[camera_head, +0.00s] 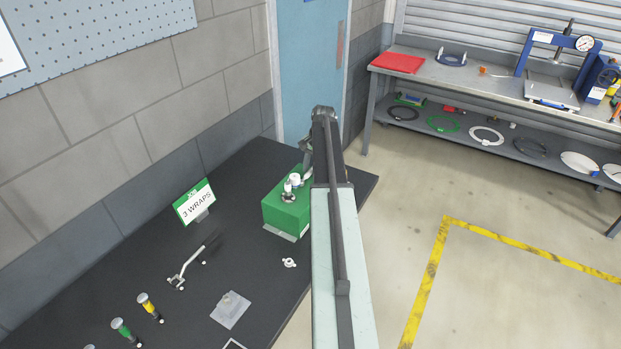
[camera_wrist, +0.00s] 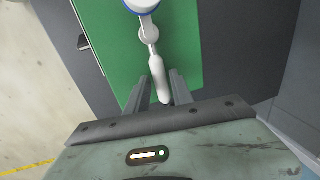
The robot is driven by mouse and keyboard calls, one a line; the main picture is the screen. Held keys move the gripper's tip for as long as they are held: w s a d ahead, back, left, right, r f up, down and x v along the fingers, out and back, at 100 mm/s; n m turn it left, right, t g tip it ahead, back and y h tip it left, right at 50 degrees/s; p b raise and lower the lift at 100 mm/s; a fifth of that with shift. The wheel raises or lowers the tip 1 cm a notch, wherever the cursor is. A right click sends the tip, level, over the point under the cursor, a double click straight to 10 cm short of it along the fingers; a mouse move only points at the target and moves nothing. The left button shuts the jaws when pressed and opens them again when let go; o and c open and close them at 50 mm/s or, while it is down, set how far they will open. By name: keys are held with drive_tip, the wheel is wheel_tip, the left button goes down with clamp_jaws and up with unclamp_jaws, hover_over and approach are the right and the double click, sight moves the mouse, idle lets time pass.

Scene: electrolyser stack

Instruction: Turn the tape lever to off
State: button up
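A green box (camera_head: 283,217) with white fittings (camera_head: 292,184) on top stands near the far end of the dark bench, partly behind my arm. In the wrist view its green face (camera_wrist: 187,45) carries a white lever (camera_wrist: 157,75) on a round hub with a blue ring, cut off at the top edge. The lever's rounded end points down between the two fingers of my gripper (camera_wrist: 160,80). The fingers are apart, one on each side of the lever, with a small gap visible; I cannot tell whether either touches it. In the head view my fingertips are hidden.
A green "3 WRAPS" sign (camera_head: 195,203) stands left of the box. A metal lever-like part (camera_head: 186,266), a white fitting (camera_head: 289,263), a clear block (camera_head: 231,308) and coloured-top pieces (camera_head: 150,305) are on the bench. A grey workbench (camera_head: 470,88) stands across open floor.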

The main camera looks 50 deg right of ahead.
drive_tip(key=shift+f, duration=0.15)
clamp_jaws()
idle(1.3)
